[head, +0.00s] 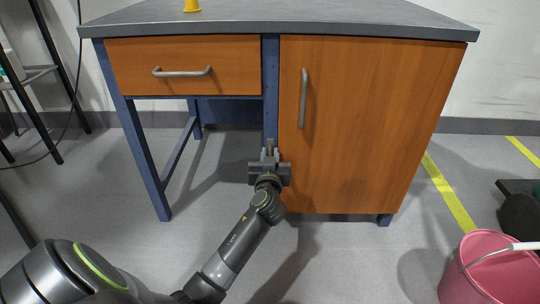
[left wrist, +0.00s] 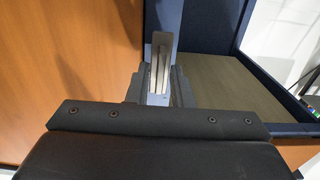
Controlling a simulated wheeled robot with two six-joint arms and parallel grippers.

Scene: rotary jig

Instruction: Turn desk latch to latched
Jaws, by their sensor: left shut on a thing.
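The desk latch (left wrist: 162,42) is a small grey metal piece on the desk's blue post, beside the wooden door's left edge. In the left wrist view it stands out just beyond my fingers, its lower part hidden between them. My left gripper (head: 269,152) is at the post, low beside the door, and is shut on the latch. It also shows in the left wrist view (left wrist: 160,78). In the head view the gripper covers most of the latch, so whether it is latched cannot be told. My right gripper is not in view.
The desk has a grey top (head: 330,14), a drawer (head: 183,52) with a bar handle and a shut cabinet door (head: 370,120) with an upright handle (head: 303,98). A pink bucket (head: 480,270) stands at the lower right. The floor before the door is clear.

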